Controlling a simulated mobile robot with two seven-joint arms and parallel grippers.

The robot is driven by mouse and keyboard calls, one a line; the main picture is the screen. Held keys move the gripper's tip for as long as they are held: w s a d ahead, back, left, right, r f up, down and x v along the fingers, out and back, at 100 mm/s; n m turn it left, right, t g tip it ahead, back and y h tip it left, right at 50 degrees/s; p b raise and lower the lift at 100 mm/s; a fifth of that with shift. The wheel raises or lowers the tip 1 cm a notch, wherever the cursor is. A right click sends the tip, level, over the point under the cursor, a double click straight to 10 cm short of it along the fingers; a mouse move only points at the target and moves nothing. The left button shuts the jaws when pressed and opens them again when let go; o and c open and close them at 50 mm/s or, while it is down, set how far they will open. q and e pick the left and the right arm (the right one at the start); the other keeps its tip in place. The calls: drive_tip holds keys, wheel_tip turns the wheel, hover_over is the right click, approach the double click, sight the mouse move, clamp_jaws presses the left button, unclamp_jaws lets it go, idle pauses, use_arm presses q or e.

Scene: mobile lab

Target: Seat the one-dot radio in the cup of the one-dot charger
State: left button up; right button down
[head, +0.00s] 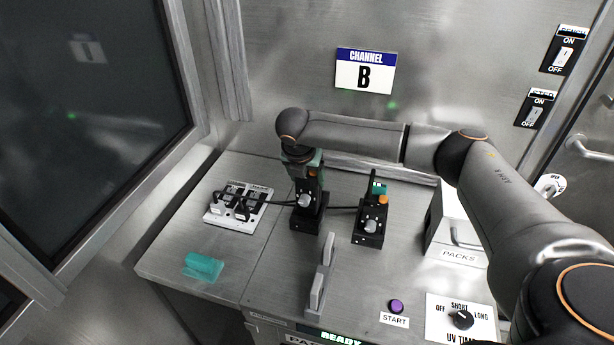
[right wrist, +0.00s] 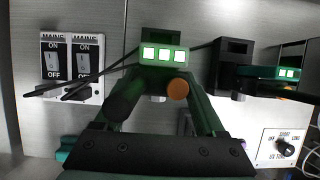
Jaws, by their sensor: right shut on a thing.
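My right gripper (head: 308,180) comes down from above and is shut on a dark green radio with an orange knob; in the right wrist view the radio (right wrist: 162,55) shows three lit squares. The held radio is upright, right over the black left charger (head: 308,217); the gripper partly hides it, so I cannot tell whether its foot is in the cup. A second radio (head: 379,188), with an orange knob, stands in the right charger (head: 369,234). It also shows in the right wrist view (right wrist: 270,72). The chargers' dot marks are too small to read. My left gripper is not in view.
Left of the chargers is a white board (head: 238,205) with two mains switches and black leads. A teal object (head: 203,266) lies at the front left. A grey upright bracket (head: 320,275), a purple START button (head: 396,306) and a PACKS box (head: 455,240) are nearby.

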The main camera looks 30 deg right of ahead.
sight(306, 186)
drive_tip(key=shift+f, duration=2.1)
unclamp_jaws()
drive_tip(key=v, duration=1.2)
drive_tip(key=shift+r+b, duration=0.25)
drive_tip(key=shift+b, duration=0.05)
